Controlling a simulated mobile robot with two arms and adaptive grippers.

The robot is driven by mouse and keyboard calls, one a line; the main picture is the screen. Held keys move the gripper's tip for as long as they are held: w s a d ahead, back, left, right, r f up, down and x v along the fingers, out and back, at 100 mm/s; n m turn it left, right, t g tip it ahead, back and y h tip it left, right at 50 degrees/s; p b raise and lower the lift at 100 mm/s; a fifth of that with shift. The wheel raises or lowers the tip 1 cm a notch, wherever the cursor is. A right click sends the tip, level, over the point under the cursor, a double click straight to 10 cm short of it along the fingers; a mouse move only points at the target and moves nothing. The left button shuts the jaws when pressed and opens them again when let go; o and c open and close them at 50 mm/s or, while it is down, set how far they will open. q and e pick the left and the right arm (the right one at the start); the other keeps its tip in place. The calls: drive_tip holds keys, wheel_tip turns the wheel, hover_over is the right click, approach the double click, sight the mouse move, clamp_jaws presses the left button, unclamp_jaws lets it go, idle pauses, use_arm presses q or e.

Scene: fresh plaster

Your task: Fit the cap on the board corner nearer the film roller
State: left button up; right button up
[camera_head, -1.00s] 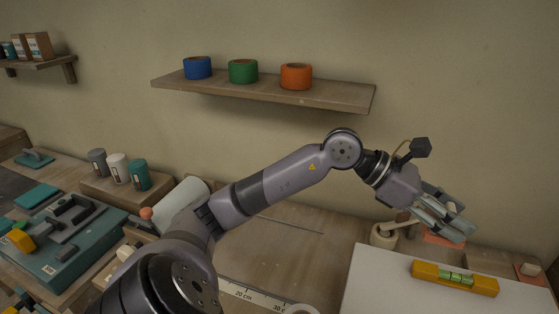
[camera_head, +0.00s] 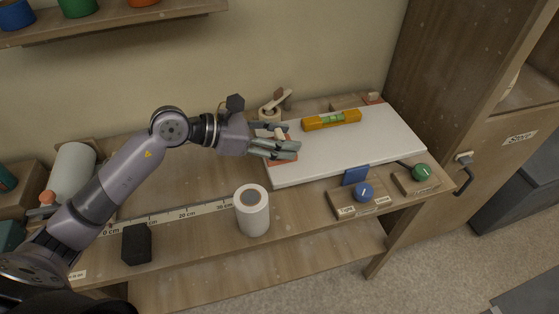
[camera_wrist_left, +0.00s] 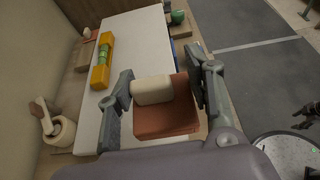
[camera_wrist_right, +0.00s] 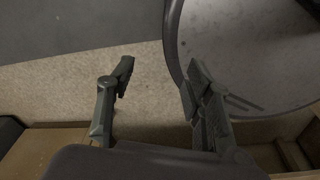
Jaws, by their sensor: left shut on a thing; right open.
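The cap is a terracotta block (camera_wrist_left: 165,120) with a cream knob (camera_wrist_left: 152,90). In the left wrist view my left gripper (camera_wrist_left: 159,64) is shut on the cream knob. In the head view my left gripper (camera_head: 288,141) is over the left end of the white board (camera_head: 345,150), with the terracotta part at the board's edge beneath the fingers. I cannot tell whether the cap is seated. A cream roll with a wooden handle (camera_head: 270,112), perhaps the film roller, is just behind that end. My right gripper (camera_wrist_right: 160,78) is open and empty above the floor.
A yellow level (camera_head: 331,120) lies on the board. A similar terracotta piece (camera_head: 373,98) sits at its back right corner. A white roll (camera_head: 252,212), a dark block (camera_head: 136,244), and blue (camera_head: 363,192) and green (camera_head: 422,172) knobs line the front. A cabinet stands at right.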

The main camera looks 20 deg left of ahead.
use_arm(q)
wheel_tip(320, 180, down, 4)
drive_tip(key=shift+r, duration=0.1)
hover_over(281, 178)
wheel_tip(281, 178, down, 4)
drive_tip(key=shift+f+p, duration=0.25)
drive_tip(key=shift+p, duration=0.1)
use_arm(e)
drive_tip(key=shift+s+a+r, duration=0.4)
drive_tip(key=shift+s+a, duration=0.05)
drive_tip(key=shift+s, duration=0.15)
use_arm(q)
drive_tip(key=shift+f+b, duration=0.65)
drive_tip(key=shift+b, duration=0.05)
drive_tip(key=o, duration=1.1)
drive_tip(key=shift+r, duration=0.1)
use_arm(e)
drive_tip(key=shift+w+d+f, duration=0.1)
drive_tip(key=shift+d+f, duration=0.25)
drive_tip(key=shift+f, duration=0.25)
